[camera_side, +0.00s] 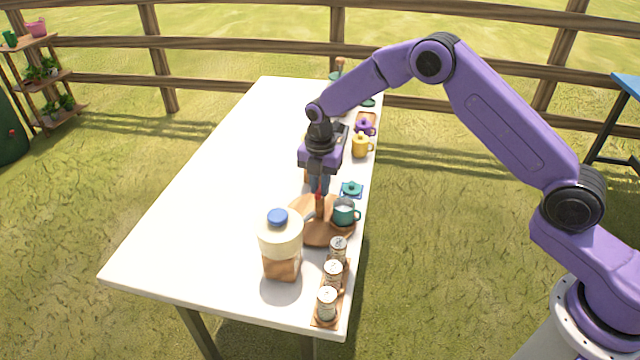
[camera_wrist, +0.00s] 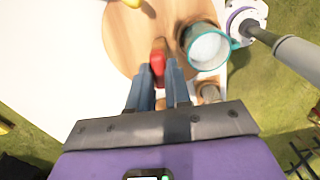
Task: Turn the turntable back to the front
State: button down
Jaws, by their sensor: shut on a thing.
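The turntable (camera_side: 314,236) is a round wooden disc near the table's near right part. It also fills the upper middle of the wrist view (camera_wrist: 125,42). An upright wooden peg (camera_side: 320,206) with a red top stands on it; the red part shows in the wrist view (camera_wrist: 158,62). My gripper (camera_side: 319,188) points down over the disc, its blue fingers (camera_wrist: 159,74) shut on the peg. A teal mug (camera_side: 344,212) with white contents stands at the disc's right side, also in the wrist view (camera_wrist: 207,48). Part of the disc is hidden behind a jar.
A large cream jar with a blue lid (camera_side: 281,240) stands just left of the turntable. Several cans (camera_side: 333,272) stand in a row on a wooden board at the near right edge. A teal lidded pot (camera_side: 352,188) and yellow pot (camera_side: 360,146) stand behind. The table's left is clear.

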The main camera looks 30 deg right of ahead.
jog(key=shift+r+n, duration=0.1)
jog(key=shift+n, duration=0.7)
jog(key=c, duration=1.1)
grip_release()
jog(key=shift+o, duration=0.2)
notch_tip(320, 180, up, 17)
jog(key=shift+r, duration=0.2)
